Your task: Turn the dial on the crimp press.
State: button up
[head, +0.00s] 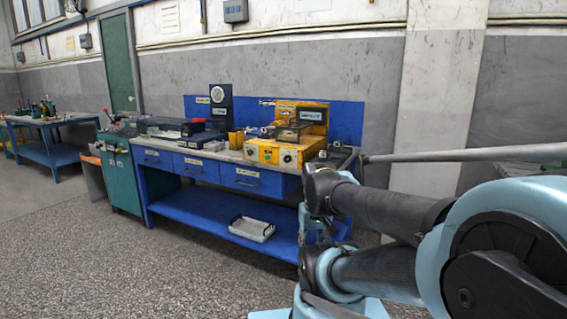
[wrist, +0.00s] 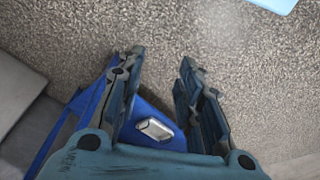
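A yellow machine (head: 262,152) stands on the right part of the blue workbench in the head view. Its front carries small round knobs (head: 287,157). A dark upright machine (head: 222,115) with a pale round face (head: 217,94) stands left of it. The labels are too small to read, so I cannot tell for certain which is the crimp press. My gripper (wrist: 161,62) is open and empty in the wrist view, its fingers apart above the speckled floor. It touches neither machine. I cannot make out its fingers in the head view.
The blue workbench (head: 215,208) has drawers and a low shelf holding a pale tray (head: 251,229); the tray also shows beyond my fingers in the wrist view (wrist: 155,129). A green cabinet (head: 121,178) stands at the bench's left end. Open floor (head: 130,265) lies in front.

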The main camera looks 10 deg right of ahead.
aim_at(286, 160)
jog(key=shift+o, duration=0.8)
jog(key=shift+w, duration=0.15)
jog(key=shift+o, duration=1.2)
jog(key=shift+s+r, duration=0.2)
jog(key=shift+s, duration=0.05)
jog(key=w+d+r+m+t+h, duration=0.2)
jog(key=w+d+r+h, duration=0.15)
jog(key=w, duration=0.85)
jog(key=w+d+r+m+t+h, duration=0.2)
jog(key=w+r+m+h, duration=0.15)
jog(key=w, duration=0.85)
jog(key=w+a+r+m+t+h, duration=0.15)
jog(key=w+a+t+h, duration=0.45)
jog(key=w+a, duration=1.1)
jog(key=w+d, duration=0.3)
jog(key=w, duration=0.2)
jog(key=w+d+t+y, duration=0.1)
jog(key=w+d, duration=0.3)
jog(key=w, duration=0.1)
jog(key=w+d+t+y, duration=0.1)
jog(key=w+d, duration=0.3)
jog(key=w, duration=0.1)
jog(key=shift+w+d, duration=0.1)
jog(key=shift+d, duration=0.15)
